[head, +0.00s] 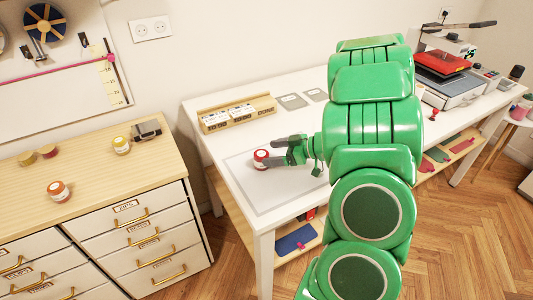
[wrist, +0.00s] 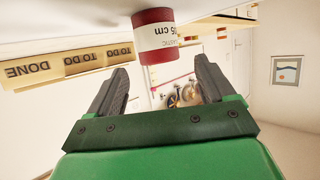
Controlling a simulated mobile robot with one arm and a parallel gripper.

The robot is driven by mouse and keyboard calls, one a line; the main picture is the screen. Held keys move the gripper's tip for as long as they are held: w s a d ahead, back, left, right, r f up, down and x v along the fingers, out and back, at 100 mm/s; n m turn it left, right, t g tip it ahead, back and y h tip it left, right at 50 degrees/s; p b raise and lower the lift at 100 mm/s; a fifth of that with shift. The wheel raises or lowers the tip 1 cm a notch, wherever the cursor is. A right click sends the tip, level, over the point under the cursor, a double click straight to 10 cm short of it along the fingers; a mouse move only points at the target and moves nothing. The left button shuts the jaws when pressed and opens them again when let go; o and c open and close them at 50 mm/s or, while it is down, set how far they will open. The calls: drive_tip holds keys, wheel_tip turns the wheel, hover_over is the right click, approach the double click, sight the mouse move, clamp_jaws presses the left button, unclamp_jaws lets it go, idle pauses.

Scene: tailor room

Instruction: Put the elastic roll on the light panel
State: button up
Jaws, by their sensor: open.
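The elastic roll (head: 261,158) is a small red roll with a white label. It stands on the light panel (head: 268,198), a pale flat rectangle with a grey border on the white table. In the wrist view the elastic roll (wrist: 155,38) shows its label, partly readable as "05 cm", and the picture is upside down. My gripper (head: 276,153) is open beside the roll, on its right in the head view. In the wrist view my gripper (wrist: 160,76) has its jaws wide apart, with the roll just beyond the tips and no finger closed on it.
A wooden organizer (head: 237,113) with label cards stands behind the panel. A heat press (head: 450,75) is at the table's far right. On the left drawer cabinet (head: 105,180) are an orange roll (head: 57,190), a yellow roll (head: 121,145) and a dark object (head: 146,130).

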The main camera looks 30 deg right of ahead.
drive_tip(key=v, duration=0.7)
